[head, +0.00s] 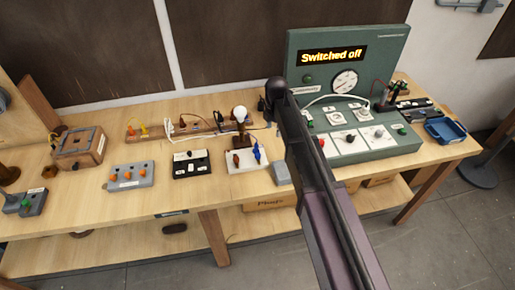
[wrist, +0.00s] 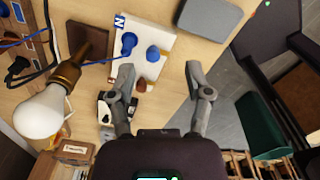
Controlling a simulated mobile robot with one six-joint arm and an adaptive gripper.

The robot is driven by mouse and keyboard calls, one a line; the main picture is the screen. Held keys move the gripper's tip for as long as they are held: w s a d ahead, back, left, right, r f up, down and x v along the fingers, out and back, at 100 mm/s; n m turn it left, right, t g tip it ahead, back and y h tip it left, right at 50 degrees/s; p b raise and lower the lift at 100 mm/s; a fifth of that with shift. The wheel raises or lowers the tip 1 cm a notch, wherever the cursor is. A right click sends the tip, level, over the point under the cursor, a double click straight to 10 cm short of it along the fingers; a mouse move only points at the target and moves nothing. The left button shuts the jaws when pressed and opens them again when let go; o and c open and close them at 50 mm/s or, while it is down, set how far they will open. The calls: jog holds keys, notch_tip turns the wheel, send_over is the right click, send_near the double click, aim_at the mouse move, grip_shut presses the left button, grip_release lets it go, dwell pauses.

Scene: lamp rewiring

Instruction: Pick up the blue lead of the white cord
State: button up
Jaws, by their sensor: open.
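A white terminal block (head: 248,165) stands on the bench below the lamp. It also shows in the wrist view (wrist: 158,40), with an "N" label at one corner. A blue plug (wrist: 129,42) with a thin blue wire running left sits on it, with a rounded blue piece (wrist: 152,53) beside it. Brown pieces (wrist: 141,85) sit at its near side. I cannot tell which blue part belongs to the white cord. My gripper (wrist: 160,70) is open and empty, its fingers spread over the block's near side. In the head view my arm hides the gripper.
A lamp bulb (wrist: 42,115) in a brown holder is close left in the wrist view. A rack with coloured leads (head: 185,126) stands behind. A grey block (wrist: 208,15) lies beyond the terminal block. A green test panel (head: 350,75) reading "Switched off" stands right, near a blue tray (head: 445,130).

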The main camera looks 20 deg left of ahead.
aim_at(256, 144)
jog(key=a+n, duration=0.4)
jog(key=a, duration=0.3)
jog(key=shift+w+a+r+n, duration=0.15)
jog(key=shift+a+r+n, duration=0.05)
jog(key=shift+n, duration=0.1)
notch_tip(256, 144, down, 9)
jog(key=b, duration=0.8)
jog(key=shift+r, duration=0.2)
jog(key=shift+d+f+b, duration=0.1)
jog(key=shift+f+b, duration=2.5)
jog(key=shift+b, duration=0.15)
grip_shut()
